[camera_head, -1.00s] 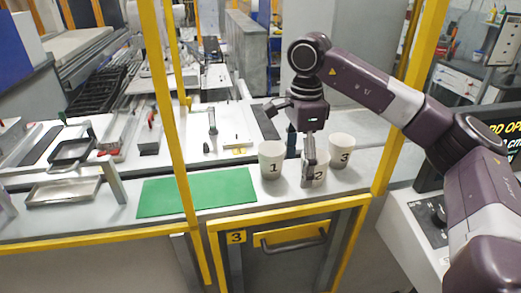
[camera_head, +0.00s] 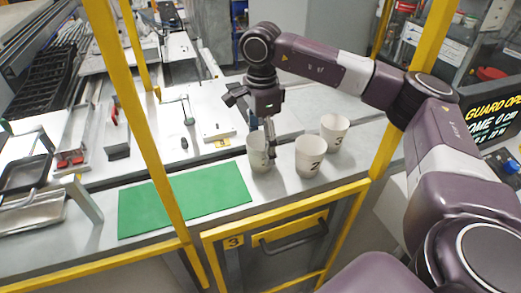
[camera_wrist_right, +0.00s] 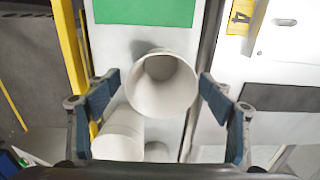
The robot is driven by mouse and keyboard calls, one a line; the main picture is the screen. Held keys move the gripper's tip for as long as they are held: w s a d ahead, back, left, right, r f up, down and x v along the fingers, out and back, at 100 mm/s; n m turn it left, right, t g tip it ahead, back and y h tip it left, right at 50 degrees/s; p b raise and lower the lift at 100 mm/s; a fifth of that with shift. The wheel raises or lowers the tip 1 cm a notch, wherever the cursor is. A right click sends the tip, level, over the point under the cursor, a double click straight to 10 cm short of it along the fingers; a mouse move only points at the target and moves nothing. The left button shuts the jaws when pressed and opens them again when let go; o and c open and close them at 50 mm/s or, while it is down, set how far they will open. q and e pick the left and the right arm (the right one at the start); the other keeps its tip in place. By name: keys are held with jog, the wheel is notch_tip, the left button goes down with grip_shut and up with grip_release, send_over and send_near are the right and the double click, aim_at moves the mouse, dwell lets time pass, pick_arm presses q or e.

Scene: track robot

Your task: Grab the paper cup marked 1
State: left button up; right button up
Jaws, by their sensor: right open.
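The paper cup marked 1 (camera_head: 258,153) stands upright on the grey bench, right of the green mat. My right gripper (camera_head: 269,146) points down at this cup and partly covers it, including most of its number. In the right wrist view the open white cup (camera_wrist_right: 160,96) nearest the mat lies between the spread fingers of my right gripper (camera_wrist_right: 160,80), with gaps on both sides. The cup marked 2 (camera_head: 309,158) and the cup marked 3 (camera_head: 334,133) stand to the right. My left gripper is not in view.
The green mat (camera_head: 185,200) lies flat and empty left of the cups. Yellow frame posts (camera_head: 150,140) and a yellow front rail (camera_head: 290,218) stand before the bench. In the wrist view cup 2 (camera_wrist_right: 118,136) is close to one finger.

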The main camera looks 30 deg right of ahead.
notch_tip(320, 180, down, 3)
jog(key=shift+r, duration=0.2)
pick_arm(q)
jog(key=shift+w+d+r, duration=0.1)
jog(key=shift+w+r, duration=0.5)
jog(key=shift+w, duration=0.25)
pick_arm(e)
jog(key=shift+w, duration=0.1)
jog(key=c, duration=0.9)
